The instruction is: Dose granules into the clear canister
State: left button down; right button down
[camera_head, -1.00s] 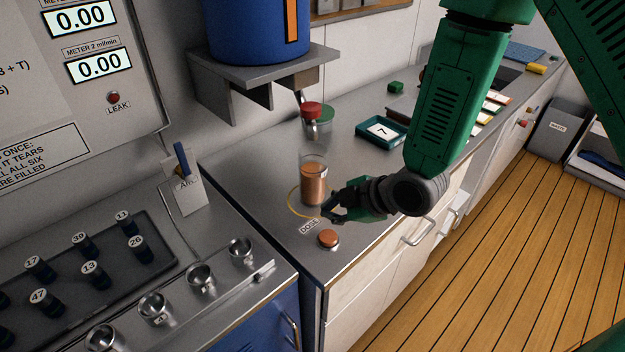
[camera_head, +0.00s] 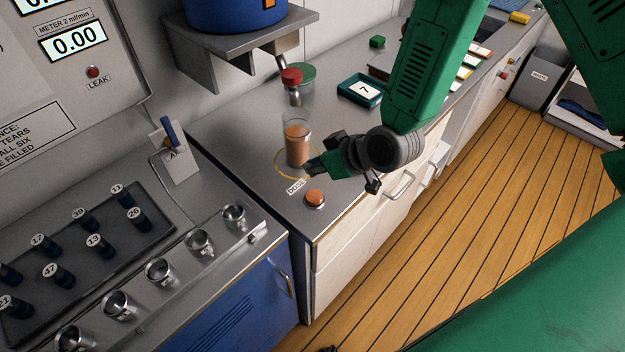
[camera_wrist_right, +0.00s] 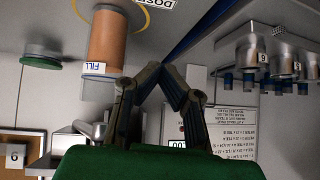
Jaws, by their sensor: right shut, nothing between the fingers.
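The clear canister (camera_head: 297,146) stands upright on the counter by a yellow ring marking. Orange-brown granules fill most of it, with a clear band at the top. In the right wrist view the canister (camera_wrist_right: 108,42) appears upside down with a "FILL" label. My right gripper (camera_head: 312,167) is shut and empty, its tips just right of and in front of the canister's base. In the wrist view its fingertips (camera_wrist_right: 165,68) meet, apart from the canister. An orange button (camera_head: 315,198) and a "DOSE" label (camera_head: 296,186) are in front. The red-capped spout (camera_head: 291,77) is above and behind. My left gripper is out of view.
A blue hopper (camera_head: 235,14) sits on a wall shelf (camera_head: 205,50). A teal tray (camera_head: 361,90) marked 7 lies behind my right arm. Metal cups (camera_head: 199,241) and numbered dark vials (camera_head: 98,246) stand left. The counter's front edge is close to the button.

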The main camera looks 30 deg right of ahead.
aim_at(315, 196)
pick_arm(q)
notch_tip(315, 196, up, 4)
jog(key=p, duration=0.3)
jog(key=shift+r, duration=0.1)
pick_arm(e)
jog(key=m, duration=0.2)
jog(key=r+m, duration=0.1)
jog(key=m, duration=0.5)
jog(key=shift+d+r+h, duration=0.2)
jog(key=shift+d+h, duration=0.1)
